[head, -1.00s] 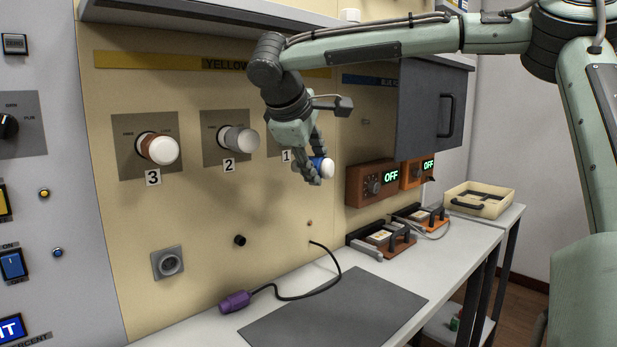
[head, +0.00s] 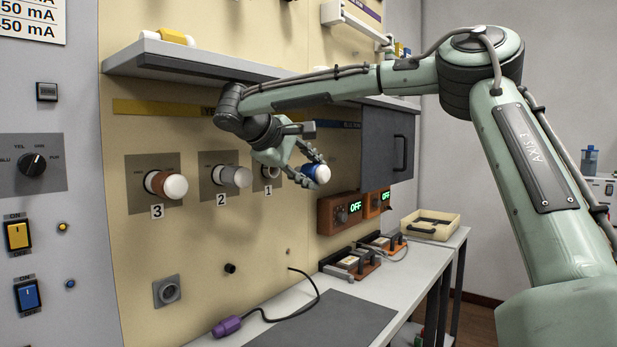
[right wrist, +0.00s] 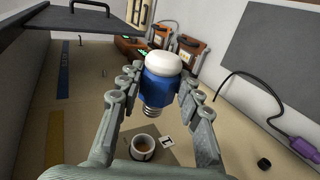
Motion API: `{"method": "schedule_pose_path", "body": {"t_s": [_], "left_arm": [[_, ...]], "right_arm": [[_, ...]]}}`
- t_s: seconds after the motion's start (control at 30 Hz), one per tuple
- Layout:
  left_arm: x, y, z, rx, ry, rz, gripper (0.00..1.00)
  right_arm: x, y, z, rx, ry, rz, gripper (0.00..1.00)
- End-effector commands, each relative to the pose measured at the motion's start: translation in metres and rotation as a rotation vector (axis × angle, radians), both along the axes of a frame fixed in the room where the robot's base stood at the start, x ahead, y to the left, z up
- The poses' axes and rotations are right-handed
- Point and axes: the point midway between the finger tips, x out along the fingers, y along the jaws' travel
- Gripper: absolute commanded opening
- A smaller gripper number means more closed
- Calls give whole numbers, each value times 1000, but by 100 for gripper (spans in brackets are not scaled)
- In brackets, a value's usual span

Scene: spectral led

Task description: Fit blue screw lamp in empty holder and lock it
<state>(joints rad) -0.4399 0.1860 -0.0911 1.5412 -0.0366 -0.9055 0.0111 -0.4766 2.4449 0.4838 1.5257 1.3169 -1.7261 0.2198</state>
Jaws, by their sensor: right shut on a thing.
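My right gripper (head: 308,170) is shut on the blue screw lamp (head: 316,174), which has a blue body and a white cap. In the right wrist view the lamp (right wrist: 161,80) sits between both fingers, its metal screw thread bare and facing the holder. The empty holder (head: 267,172) is the round socket above label 1, left of the lamp and partly behind my gripper. In the right wrist view the holder (right wrist: 145,146) shows a pale rim and a brownish inside, apart from the lamp's thread. My left gripper is not in view.
Holder 2 has a grey lamp (head: 236,177) and holder 3 a brown one (head: 167,185), both white-capped. A purple plug (head: 227,327) lies on the bench below.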

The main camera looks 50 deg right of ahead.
Motion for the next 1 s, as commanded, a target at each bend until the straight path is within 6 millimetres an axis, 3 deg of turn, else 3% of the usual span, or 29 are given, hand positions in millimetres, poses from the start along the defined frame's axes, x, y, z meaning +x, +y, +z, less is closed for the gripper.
{"method": "schedule_pose_path", "body": {"t_s": [0.43, 1.0], "left_arm": [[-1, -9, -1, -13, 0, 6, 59], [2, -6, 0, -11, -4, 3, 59]], "right_arm": [[4, 0, 1, -2, -1, -2, 5], [52, 5, 1, -2, -2, -1, 5]]}}
